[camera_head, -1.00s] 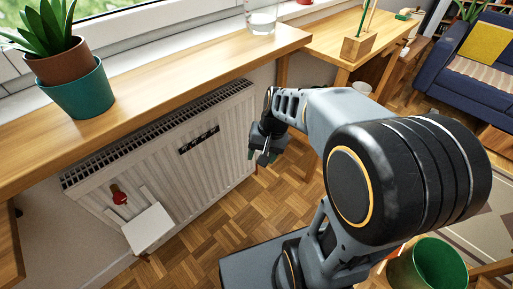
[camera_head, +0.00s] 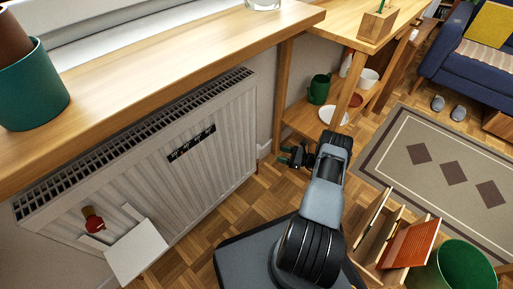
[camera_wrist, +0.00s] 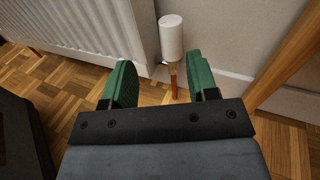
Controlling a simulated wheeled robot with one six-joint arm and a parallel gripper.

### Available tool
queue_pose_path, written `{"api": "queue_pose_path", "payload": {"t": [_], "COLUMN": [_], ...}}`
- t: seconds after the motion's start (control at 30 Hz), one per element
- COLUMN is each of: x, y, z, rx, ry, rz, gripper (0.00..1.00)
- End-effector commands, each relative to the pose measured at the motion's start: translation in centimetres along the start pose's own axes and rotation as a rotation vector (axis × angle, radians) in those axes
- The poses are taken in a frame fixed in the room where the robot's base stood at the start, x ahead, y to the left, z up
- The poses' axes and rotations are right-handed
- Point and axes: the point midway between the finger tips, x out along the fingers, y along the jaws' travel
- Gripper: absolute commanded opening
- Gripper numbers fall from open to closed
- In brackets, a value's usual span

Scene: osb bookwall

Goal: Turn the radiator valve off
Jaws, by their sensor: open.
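The radiator (camera_head: 150,165) is white and ribbed, fixed to the wall under a wooden sill. In the wrist view, a white cylindrical valve head (camera_wrist: 171,40) stands upright on a copper pipe (camera_wrist: 173,82) beside the radiator's end (camera_wrist: 95,25). My gripper (camera_head: 284,155) is low, just right of the radiator's right end. Its green fingers (camera_wrist: 161,80) are open and empty. The valve head shows beyond the fingertips, roughly between them and apart from them. I cannot make out the valve head in the head view.
A red knob-like thing (camera_head: 92,218) and a white tray (camera_head: 137,252) are at the radiator's left front. A wooden table leg (camera_wrist: 290,55) stands right of the valve. A shelf with a green mug (camera_head: 319,88), a rack (camera_head: 410,240) and a green bin (camera_head: 462,268) are to the right.

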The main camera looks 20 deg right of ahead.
Motion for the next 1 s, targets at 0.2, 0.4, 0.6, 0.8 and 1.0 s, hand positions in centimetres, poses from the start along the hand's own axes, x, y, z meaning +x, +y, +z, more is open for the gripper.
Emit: {"api": "queue_pose_path", "payload": {"t": [0.2, 0.4, 0.6, 0.8, 1.0], "x": [-0.9, 1.4, 5.3, 8.9, 11.3], "y": [0.3, 0.2, -0.1, -0.4, -0.6], "z": [-2.6, -2.8, -2.7, -2.6, -2.4], "rx": [0.042, 0.047, 0.046, 0.046, 0.046], "ry": [-0.041, -0.047, -0.047, -0.046, -0.046], "rz": [-0.073, -0.077, -0.076, -0.076, -0.078], "gripper": [0.54, 0.54, 0.54, 0.54, 0.54]}}
